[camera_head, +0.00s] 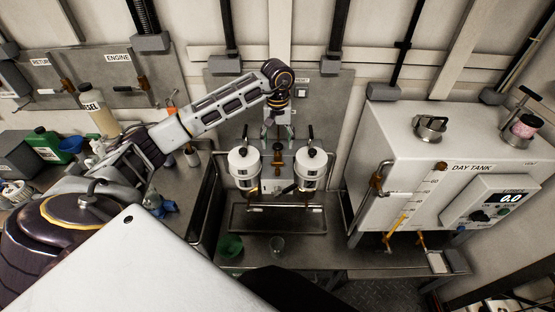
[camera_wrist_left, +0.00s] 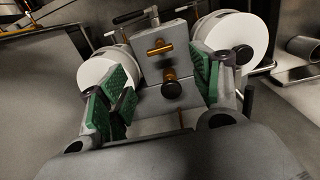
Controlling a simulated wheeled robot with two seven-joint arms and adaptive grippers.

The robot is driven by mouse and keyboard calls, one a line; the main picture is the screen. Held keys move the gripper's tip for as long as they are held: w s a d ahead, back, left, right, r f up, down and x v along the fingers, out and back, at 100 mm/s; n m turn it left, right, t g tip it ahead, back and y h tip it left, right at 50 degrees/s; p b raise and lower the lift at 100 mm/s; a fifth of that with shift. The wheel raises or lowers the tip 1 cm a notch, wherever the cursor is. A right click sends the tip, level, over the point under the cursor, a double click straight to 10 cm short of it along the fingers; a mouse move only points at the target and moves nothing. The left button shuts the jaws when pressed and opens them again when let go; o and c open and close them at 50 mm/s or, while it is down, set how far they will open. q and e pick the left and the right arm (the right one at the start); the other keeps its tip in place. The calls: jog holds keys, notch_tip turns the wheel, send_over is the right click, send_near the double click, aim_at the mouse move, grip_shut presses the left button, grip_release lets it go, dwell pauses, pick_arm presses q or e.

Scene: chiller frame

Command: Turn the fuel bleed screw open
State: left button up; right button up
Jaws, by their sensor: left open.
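The filter head (camera_wrist_left: 185,60) is a grey block between two white filter canisters (camera_wrist_left: 228,38). In the left wrist view it carries a brass T-shaped handle (camera_wrist_left: 159,47) and, below that, a round black knob (camera_wrist_left: 172,88) on a brass stem. I cannot tell for certain which is the fuel bleed screw. My left gripper (camera_wrist_left: 160,85) is open, its green pads on either side of the block's face, with nothing between them held. In the head view the left gripper (camera_head: 278,128) points down just above the two canisters (camera_head: 245,166), and the handle is small there. My right gripper is not in view.
The filter unit stands over a metal drip tray (camera_head: 255,221). The white day tank (camera_head: 400,150) stands to the right. Bottles and containers crowd the left bench.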

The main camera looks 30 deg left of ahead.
aim_at(278, 166)
pick_arm(q)
jog(key=shift+f+p, duration=0.75)
jog(key=shift+f, duration=4.1)
grip_shut()
